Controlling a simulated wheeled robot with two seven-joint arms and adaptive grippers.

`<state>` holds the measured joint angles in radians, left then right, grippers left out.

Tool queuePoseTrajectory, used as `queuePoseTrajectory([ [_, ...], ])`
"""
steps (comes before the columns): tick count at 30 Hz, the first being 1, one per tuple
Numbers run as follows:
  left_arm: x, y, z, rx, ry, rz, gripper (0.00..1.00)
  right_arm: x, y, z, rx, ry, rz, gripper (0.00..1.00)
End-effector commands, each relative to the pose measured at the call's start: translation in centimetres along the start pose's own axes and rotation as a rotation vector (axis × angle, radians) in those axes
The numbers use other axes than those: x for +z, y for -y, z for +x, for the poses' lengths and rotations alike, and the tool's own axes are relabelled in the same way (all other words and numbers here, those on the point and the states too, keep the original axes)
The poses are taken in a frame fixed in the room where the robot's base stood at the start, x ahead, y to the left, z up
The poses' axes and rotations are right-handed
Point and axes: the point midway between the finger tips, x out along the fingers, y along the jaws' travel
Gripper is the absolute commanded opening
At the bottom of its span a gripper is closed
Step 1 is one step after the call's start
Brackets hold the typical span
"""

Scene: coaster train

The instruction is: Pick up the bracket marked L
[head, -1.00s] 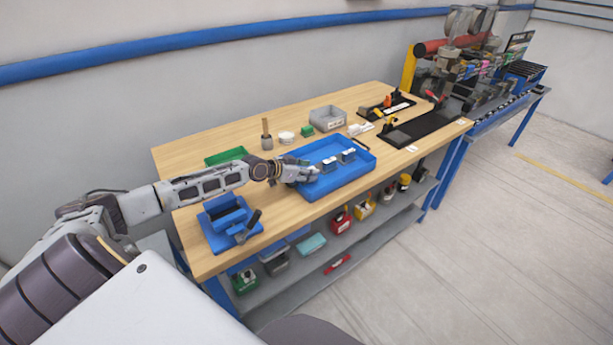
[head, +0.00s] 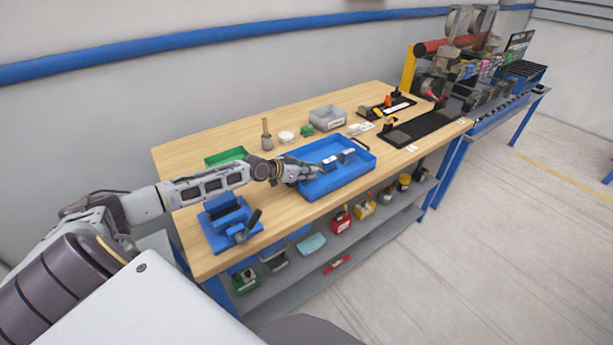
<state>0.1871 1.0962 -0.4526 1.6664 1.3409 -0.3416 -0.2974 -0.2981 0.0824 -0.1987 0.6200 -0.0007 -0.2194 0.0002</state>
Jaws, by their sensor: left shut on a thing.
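Two small grey-blue brackets stand in the blue tray on the workbench: one at the right (head: 347,156) and one beside it nearer my gripper (head: 329,163). No letter can be read on either at this size. The blue tray (head: 345,181) lies near the front edge of the bench. My left gripper (head: 316,172) reaches over the tray's left side, next to the nearer bracket. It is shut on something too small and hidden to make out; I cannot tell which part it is. My right gripper is not in view.
A blue fixture (head: 231,222) with a dark handle stands at the bench's front left. A green tray (head: 226,156), a grey bin (head: 327,117) and a white round item (head: 286,136) stand behind. Black fixture plates (head: 412,131) lie to the right. Bare wood shows at the back left.

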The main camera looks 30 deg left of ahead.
Motion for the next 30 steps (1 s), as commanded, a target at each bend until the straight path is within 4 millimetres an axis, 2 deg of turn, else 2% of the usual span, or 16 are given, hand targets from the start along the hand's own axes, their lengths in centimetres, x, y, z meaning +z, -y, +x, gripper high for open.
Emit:
queuePoseTrajectory([
  [8, -0.2, 0.1, 0.0, -0.001, -0.003, 0.001, 0.00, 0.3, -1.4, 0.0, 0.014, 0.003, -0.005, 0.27],
  [17, -0.9, 0.1, -0.4, -0.001, -0.004, 0.003, 0.00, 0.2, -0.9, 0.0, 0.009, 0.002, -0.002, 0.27],
  [23, -2.7, 0.1, -1.4, -0.001, -0.004, 0.004, 0.00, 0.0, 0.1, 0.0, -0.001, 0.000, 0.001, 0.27],
  [30, -5.8, 0.1, -3.1, -0.001, -0.005, 0.005, 0.00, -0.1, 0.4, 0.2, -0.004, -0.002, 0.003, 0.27],
])
